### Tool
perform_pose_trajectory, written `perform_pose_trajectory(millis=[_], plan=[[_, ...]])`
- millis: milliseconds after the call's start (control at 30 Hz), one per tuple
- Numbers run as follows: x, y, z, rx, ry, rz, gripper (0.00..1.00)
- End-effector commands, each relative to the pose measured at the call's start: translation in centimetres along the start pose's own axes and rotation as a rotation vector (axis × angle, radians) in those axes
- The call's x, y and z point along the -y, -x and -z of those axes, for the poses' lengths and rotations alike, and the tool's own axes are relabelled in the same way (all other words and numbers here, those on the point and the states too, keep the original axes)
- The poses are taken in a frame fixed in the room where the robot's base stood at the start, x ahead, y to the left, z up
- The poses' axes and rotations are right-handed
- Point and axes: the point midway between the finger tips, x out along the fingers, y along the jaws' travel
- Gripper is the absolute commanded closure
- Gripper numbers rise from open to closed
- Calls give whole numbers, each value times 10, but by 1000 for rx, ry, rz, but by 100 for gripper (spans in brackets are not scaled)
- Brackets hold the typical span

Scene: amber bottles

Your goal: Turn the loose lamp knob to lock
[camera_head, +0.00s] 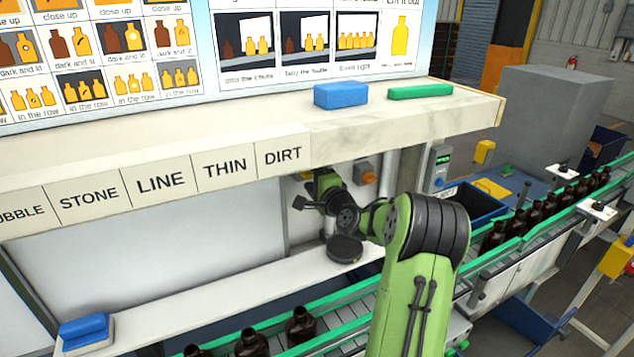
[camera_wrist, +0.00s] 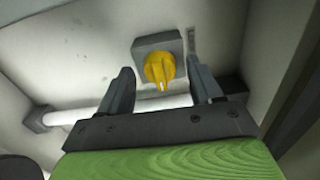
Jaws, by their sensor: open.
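The lamp knob is a yellow-orange knob (camera_wrist: 160,70) on a grey square box fixed to a pale wall, seen in the wrist view. Its pointer with a white mark faces down. My gripper (camera_wrist: 163,84) is open, with one dark finger on each side of the knob in the picture. Clear gaps show between knob and fingers, and I cannot tell how far ahead the knob is. My gripper's fingers are hard to make out there.
A white shelf (camera_head: 470,103) with labels overhangs my arm, carrying a blue block (camera_head: 341,95) and a green block (camera_head: 420,91). A conveyor (camera_head: 345,330) with amber bottles (camera_head: 300,325) runs below. A pale pipe (camera_wrist: 90,114) crosses the wall below the knob.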

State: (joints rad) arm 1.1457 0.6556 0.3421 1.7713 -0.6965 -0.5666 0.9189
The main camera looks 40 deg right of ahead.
Motion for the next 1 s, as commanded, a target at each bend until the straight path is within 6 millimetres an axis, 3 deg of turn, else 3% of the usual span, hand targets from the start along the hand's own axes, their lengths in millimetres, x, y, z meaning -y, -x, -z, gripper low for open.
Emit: perform_pose_trajectory(millis=[167, 500, 600, 733, 1000], plan=[[-4, 35, 3, -7, 2, -2, 36], [-5, 128, 2, -8, 1, -2, 36], [-4, 145, 1, -5, 0, -2, 36], [-2, 155, 0, -2, -1, 0, 36], [-1, 156, 0, -1, 0, 0, 36]])
